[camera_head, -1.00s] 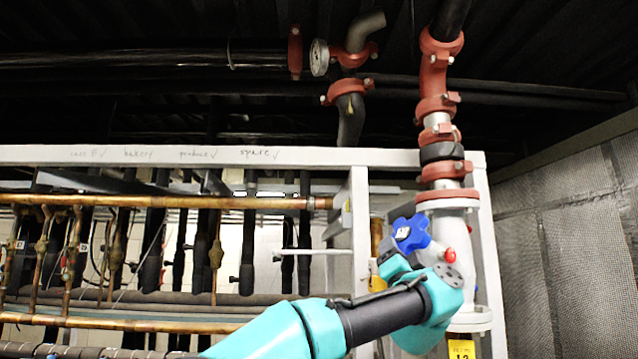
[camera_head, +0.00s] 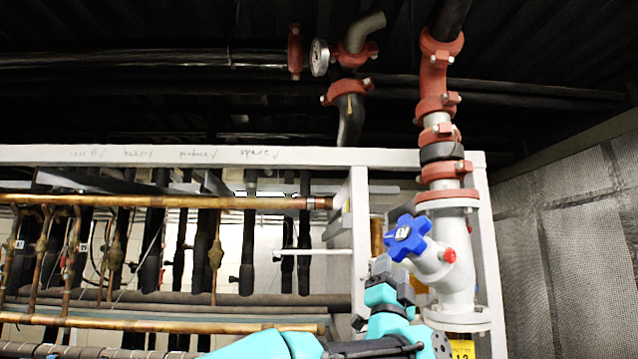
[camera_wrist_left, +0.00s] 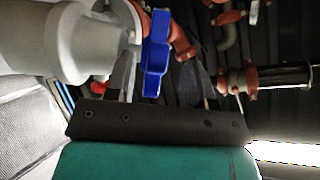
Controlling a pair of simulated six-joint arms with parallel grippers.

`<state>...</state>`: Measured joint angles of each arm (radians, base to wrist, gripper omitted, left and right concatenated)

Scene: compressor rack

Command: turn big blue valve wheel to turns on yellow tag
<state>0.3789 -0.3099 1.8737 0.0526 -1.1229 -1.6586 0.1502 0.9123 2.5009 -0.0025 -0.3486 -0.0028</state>
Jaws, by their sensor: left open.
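The big blue valve wheel (camera_head: 407,238) is on the stem of the white angled valve body (camera_head: 447,265) on the right-hand pipe. The yellow tag (camera_head: 462,349) hangs low below the valve, cut by the bottom edge, with only part of its writing in view. My left gripper (camera_head: 384,268) is just below and left of the wheel, pointing up. The left gripper is open and holds nothing. My right gripper is out of view.
A white frame (camera_head: 361,230) stands left of the valve, with copper pipes (camera_head: 160,202) behind it. Red pipe couplings (camera_head: 440,172) rise above the valve. A mesh wall (camera_head: 565,240) closes the right side.

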